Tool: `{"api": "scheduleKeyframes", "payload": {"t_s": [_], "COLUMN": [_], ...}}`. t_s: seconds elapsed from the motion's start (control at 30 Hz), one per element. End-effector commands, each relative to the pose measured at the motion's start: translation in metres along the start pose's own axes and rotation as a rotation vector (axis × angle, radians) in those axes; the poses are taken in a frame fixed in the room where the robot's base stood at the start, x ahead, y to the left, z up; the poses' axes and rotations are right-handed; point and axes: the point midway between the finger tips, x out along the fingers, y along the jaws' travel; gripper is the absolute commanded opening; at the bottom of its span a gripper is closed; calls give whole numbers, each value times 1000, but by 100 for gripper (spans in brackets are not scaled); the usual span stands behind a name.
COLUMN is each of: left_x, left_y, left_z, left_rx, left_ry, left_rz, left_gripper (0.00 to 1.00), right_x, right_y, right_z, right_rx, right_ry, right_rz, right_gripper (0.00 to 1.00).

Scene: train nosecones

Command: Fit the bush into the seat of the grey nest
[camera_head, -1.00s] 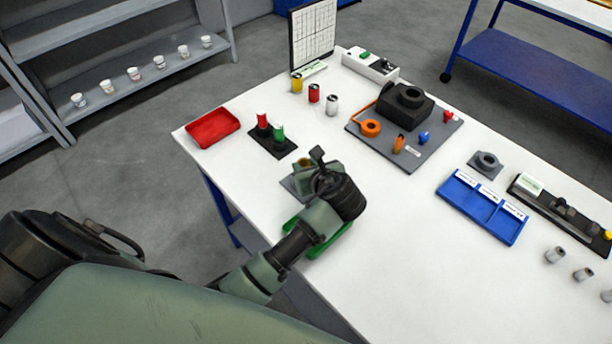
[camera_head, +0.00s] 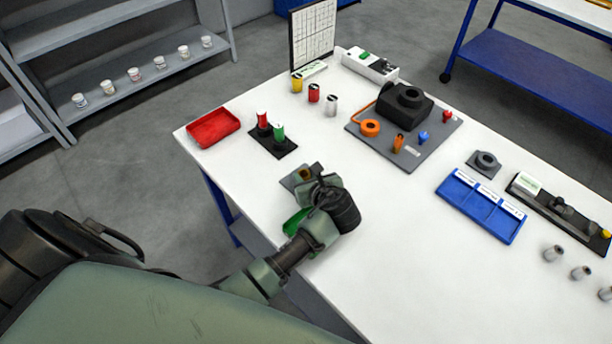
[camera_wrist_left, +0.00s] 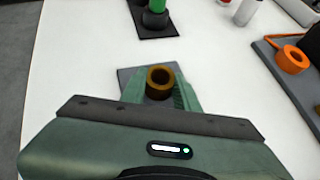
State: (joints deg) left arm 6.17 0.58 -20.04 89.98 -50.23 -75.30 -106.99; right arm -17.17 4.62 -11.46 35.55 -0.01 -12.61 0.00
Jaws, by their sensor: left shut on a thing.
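The bush (camera_wrist_left: 160,82) is a short brass-brown ring with a dark bore. It stands upright between the two green fingers of my left gripper (camera_wrist_left: 160,92), which is shut on it. In the head view the bush (camera_head: 305,174) shows just beyond the left gripper (camera_head: 312,184). A flat grey plate (camera_wrist_left: 126,74), seemingly the base of the grey nest, lies under and behind the bush; it also shows in the head view (camera_head: 290,181). The bush and fingers hide any seat, so I cannot tell whether the bush is in it or above it. My right gripper is not in view.
A green tray (camera_head: 293,222) is partly hidden by my left arm. A black stand (camera_head: 272,141) with red and green cylinders lies beyond the plate, near a red tray (camera_head: 213,128). A grey block with a ring (camera_head: 486,161) and blue tray (camera_head: 482,207) are right. The table's middle is clear.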

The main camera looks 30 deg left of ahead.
Motion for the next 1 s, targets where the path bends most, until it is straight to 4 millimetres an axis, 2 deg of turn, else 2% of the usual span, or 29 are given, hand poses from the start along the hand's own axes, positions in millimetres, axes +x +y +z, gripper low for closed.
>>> {"api": "scheduleKeyframes", "payload": {"t_s": [0.03,0.1,0.13,0.2,0.37,0.5,0.9,1.0], "left_x": [2,2,3,3,2,-4,-90,-106], "left_y": [2,2,2,3,3,3,1,0], "left_z": [-8,-10,-11,-12,-13,-4,2,2], "left_rx": [5,5,5,6,7,4,2,2], "left_ry": [14,17,19,21,23,23,16,15], "left_rz": [3,3,4,5,7,6,0,1], "left_gripper": [0,0,33,52,52,52,52,52], "right_x": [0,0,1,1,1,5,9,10], "right_y": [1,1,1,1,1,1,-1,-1], "right_z": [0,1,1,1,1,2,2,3], "right_rx": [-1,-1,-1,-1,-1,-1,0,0], "right_ry": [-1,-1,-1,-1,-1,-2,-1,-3], "right_rz": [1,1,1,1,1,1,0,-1], "right_gripper": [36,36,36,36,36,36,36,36]}}
